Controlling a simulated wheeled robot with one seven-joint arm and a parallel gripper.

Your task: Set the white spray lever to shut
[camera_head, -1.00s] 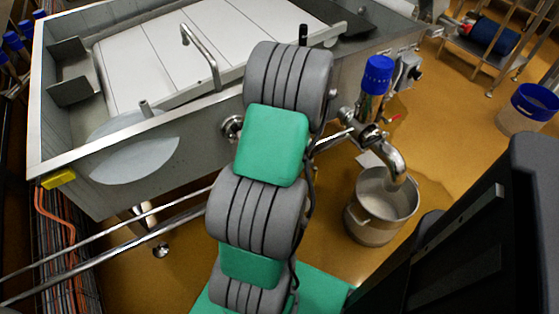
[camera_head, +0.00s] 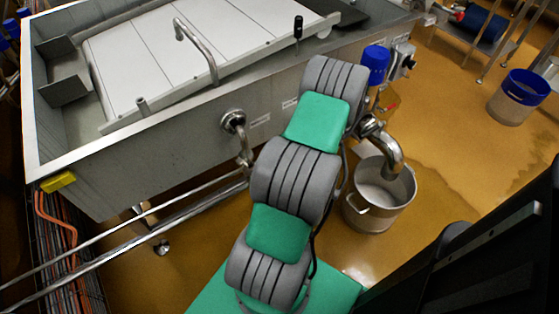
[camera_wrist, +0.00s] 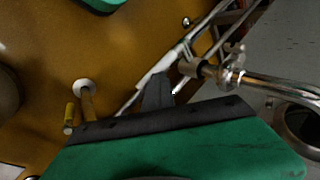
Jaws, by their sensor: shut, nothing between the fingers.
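A white bar that looks like the spray lever (camera_wrist: 160,68) shows in the wrist view, slanting just beyond my fingertips near a metal pipe fitting (camera_wrist: 230,72). My gripper (camera_wrist: 158,88) is shut and empty, its grey fingers close to the white bar. I cannot tell whether they touch it. In the head view my arm hides my gripper, and I cannot make out the lever there.
A steel vat (camera_head: 130,160) fills the left and back, with a flanged pipe (camera_head: 233,122) on its front. Right of my arm are a blue-capped fitting (camera_head: 376,63), a chrome outlet (camera_head: 388,150) and a steel bucket (camera_head: 378,207).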

